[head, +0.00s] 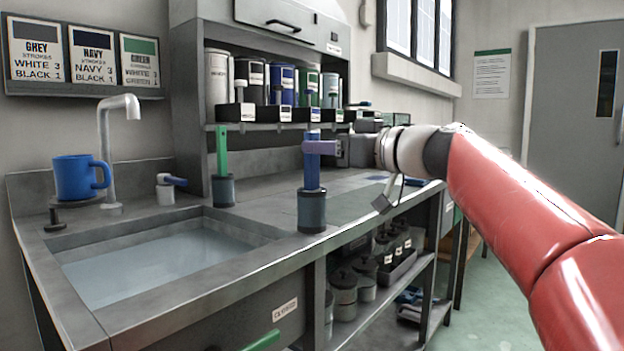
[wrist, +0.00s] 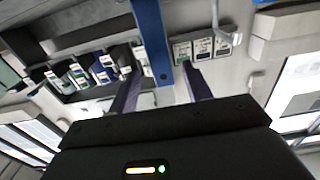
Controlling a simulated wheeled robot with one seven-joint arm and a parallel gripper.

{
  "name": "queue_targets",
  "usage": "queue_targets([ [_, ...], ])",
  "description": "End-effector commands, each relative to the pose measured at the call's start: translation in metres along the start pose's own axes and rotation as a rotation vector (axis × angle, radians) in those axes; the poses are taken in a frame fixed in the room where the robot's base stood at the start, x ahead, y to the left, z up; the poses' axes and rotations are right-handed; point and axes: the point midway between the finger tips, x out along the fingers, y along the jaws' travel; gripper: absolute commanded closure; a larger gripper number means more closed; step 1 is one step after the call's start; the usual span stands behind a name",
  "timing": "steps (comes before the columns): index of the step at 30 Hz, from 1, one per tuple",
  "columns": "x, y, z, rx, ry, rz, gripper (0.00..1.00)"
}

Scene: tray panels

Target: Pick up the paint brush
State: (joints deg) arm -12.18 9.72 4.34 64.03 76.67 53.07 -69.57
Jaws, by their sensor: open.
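A blue upright handle (head: 312,175), apparently the paint brush, stands in a dark grey cylindrical base (head: 312,211) near the counter's front edge. My gripper (head: 311,147) is at the upper part of this handle, reaching in from the right. In the wrist view, the blue handle (wrist: 150,35) runs down between the two purple fingers of my gripper (wrist: 161,72). The fingers are open, with a gap beside the handle. A green upright handle (head: 221,150) stands in a similar dark base farther back left. No bristles show on either.
A sink (head: 150,262) with water lies left of the blue handle. A blue mug (head: 75,178) and a tap (head: 112,150) stand behind it. A shelf (head: 270,126) of labelled paint pots rises behind the counter.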

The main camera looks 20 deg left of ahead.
Motion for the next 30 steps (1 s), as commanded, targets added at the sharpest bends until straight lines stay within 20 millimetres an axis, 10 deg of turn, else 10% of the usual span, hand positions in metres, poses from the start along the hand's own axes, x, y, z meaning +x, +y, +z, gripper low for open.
queue_targets([
  [15, 0.035, -0.002, -0.004, 0.000, -0.001, 0.000, 0.51],
  [26, 0.035, -0.002, -0.004, 0.000, -0.001, 0.001, 0.98],
  [30, 0.035, -0.002, -0.004, 0.000, -0.001, 0.001, 1.00],
])
